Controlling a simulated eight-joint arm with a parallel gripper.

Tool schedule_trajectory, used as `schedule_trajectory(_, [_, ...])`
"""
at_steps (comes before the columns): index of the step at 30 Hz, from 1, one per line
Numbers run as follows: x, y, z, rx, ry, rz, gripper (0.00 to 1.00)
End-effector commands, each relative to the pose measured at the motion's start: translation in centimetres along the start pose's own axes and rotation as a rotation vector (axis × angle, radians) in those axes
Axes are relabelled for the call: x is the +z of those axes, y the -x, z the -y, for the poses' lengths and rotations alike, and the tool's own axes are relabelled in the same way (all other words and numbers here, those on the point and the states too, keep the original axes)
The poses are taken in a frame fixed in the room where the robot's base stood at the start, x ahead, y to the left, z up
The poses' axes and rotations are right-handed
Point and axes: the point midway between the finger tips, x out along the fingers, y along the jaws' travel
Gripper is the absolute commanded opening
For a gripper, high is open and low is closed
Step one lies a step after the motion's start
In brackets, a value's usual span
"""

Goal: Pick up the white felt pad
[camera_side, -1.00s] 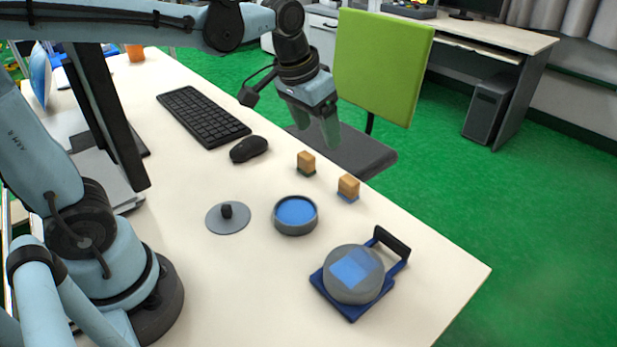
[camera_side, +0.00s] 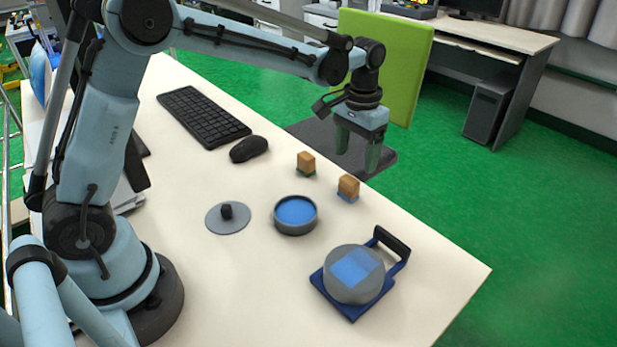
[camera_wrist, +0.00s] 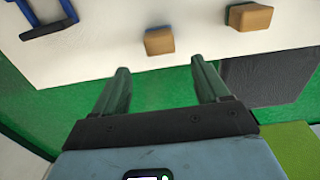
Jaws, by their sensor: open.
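I cannot make out a white felt pad in either view. Two small wooden blocks stand near the table's far edge, one with a green base (camera_side: 306,163) and one with a blue base (camera_side: 348,187). Both blocks also show in the wrist view, one in the middle (camera_wrist: 159,41) and one to the right (camera_wrist: 249,17). My gripper (camera_side: 357,152) is open and empty, fingers pointing down, above and behind the blocks. In the wrist view its fingers (camera_wrist: 160,68) are apart with green floor behind them.
A round grey dish with a blue inside (camera_side: 296,211) and a grey disc with a black knob (camera_side: 228,218) lie mid-table. A blue handled tray (camera_side: 348,312) bears a grey round thing (camera_side: 354,288). A mouse (camera_side: 249,149) and keyboard (camera_side: 203,117) lie left.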

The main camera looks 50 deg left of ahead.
Motion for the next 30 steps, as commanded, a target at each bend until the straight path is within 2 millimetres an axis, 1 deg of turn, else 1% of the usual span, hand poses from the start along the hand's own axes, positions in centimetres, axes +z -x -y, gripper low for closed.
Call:
schedule_trajectory(1, [0.0, -0.8, 0.0, 0.0, 0.0, 0.0, 0.74])
schedule_trajectory(3, [0.0, -1.7, 0.0, 0.0, 0.0, -0.001, 0.74])
schedule_trajectory(6, [0.0, -2.5, 0.0, 0.0, 0.0, -0.001, 0.74])
schedule_trajectory(11, [0.1, -3.3, 0.0, 0.0, 0.0, -0.001, 0.74])
schedule_trajectory(21, [0.6, -7.5, 0.1, 0.001, 0.0, -0.001, 0.74])
schedule_trajectory(24, [0.7, -8.0, 0.1, 0.001, 0.0, -0.001, 0.74])
schedule_trajectory(30, [0.7, -8.0, 0.1, 0.001, 0.0, -0.001, 0.74])
